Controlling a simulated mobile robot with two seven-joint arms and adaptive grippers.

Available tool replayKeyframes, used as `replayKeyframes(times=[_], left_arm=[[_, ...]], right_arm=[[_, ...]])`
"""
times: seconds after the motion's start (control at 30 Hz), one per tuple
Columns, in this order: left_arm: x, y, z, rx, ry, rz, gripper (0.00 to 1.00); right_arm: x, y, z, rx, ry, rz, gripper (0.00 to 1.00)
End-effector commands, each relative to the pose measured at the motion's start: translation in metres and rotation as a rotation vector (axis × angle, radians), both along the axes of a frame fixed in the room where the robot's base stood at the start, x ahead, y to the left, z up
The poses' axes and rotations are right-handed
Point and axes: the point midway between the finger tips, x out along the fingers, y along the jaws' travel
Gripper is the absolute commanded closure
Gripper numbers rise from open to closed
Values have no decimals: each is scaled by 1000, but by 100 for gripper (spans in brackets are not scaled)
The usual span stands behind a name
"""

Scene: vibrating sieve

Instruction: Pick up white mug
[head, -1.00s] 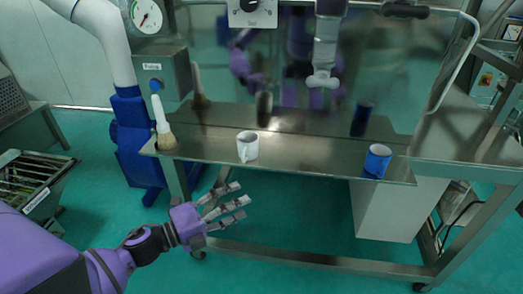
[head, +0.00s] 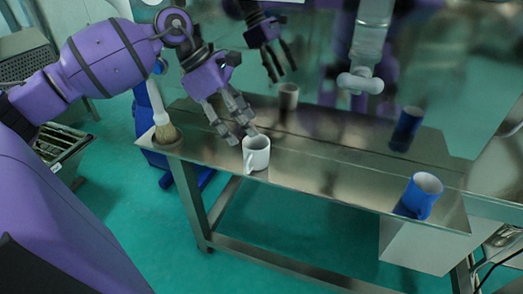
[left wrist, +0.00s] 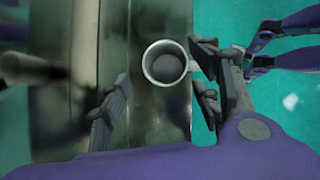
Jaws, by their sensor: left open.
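The white mug (head: 256,153) stands upright on the metal shelf, near its front edge, with its handle toward the front left. In the left wrist view the mug (left wrist: 165,63) is seen from above, between and beyond the spread fingers. My left gripper (head: 242,125) is open and empty, just above and behind the mug in the head view. In the left wrist view the left gripper's fingers (left wrist: 160,98) stand apart on either side. I cannot tell whether any finger touches the mug. My right gripper is not seen, apart from a possible reflection.
A blue mug (head: 421,196) stands at the right end of the metal shelf (head: 320,182). A brush (head: 165,125) with a white handle stands at the left end. The shiny panel behind reflects the mugs and my arm. A grey nozzle (head: 362,80) hangs above the shelf.

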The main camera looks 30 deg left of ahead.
Motion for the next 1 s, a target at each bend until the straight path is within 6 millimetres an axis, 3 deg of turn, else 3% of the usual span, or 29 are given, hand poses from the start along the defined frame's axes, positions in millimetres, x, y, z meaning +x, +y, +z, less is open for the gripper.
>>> replayKeyframes(times=[0.17, 0.43, 0.73, 1.0], left_arm=[[3, -10, -18, -4, 0, -1, 42], [8, -26, -52, -6, -1, 0, 42], [10, -28, -59, -3, 0, 2, 42], [10, -28, -59, -4, 0, 1, 75]], right_arm=[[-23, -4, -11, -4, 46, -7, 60], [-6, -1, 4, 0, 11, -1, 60], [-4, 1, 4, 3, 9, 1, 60], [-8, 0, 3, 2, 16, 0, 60]])
